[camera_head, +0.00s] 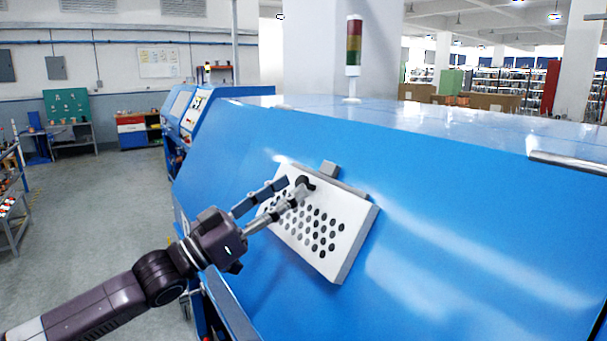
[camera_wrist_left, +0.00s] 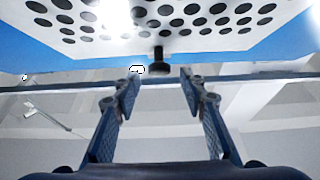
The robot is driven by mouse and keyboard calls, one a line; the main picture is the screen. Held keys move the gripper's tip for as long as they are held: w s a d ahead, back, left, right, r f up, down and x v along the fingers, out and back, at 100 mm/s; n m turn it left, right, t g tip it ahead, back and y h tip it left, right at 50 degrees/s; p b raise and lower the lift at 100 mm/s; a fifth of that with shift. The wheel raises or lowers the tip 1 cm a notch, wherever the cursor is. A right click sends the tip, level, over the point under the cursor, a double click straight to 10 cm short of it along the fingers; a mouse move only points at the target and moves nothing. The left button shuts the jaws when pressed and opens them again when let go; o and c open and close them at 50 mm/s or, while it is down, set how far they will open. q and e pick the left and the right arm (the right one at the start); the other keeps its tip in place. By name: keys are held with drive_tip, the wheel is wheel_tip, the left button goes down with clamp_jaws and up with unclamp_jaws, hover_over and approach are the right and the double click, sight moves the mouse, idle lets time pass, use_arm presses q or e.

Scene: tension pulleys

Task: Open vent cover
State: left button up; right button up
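The vent cover (camera_head: 340,222) is a white plate with rows of round dark holes, lying along the sloping blue machine face in the head view. Its underside-up holes show at the top of the left wrist view (camera_wrist_left: 180,38). A small black knob (camera_head: 306,182) stands out near its upper left edge; it also shows in the left wrist view (camera_wrist_left: 160,62). My left gripper (camera_head: 290,187) is at the knob in the head view. In the left wrist view, its two fingers (camera_wrist_left: 160,92) are apart, with the knob between and beyond them, no contact visible. My right gripper is out of view.
The blue machine (camera_head: 440,190) fills the right and centre, with a grey block (camera_head: 329,168) at the cover's upper edge. A signal tower (camera_head: 353,55) stands on top. A metal handle (camera_head: 567,163) is at far right. Open grey floor (camera_head: 90,210) lies left.

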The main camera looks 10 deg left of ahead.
sight(298, 184)
use_arm(q)
drive_tip(key=p+x, duration=0.1)
drive_tip(key=x, duration=0.3)
drive_tip(key=shift+f, duration=0.15)
drive_tip(key=shift+w+d, duration=0.15)
clamp_jaws()
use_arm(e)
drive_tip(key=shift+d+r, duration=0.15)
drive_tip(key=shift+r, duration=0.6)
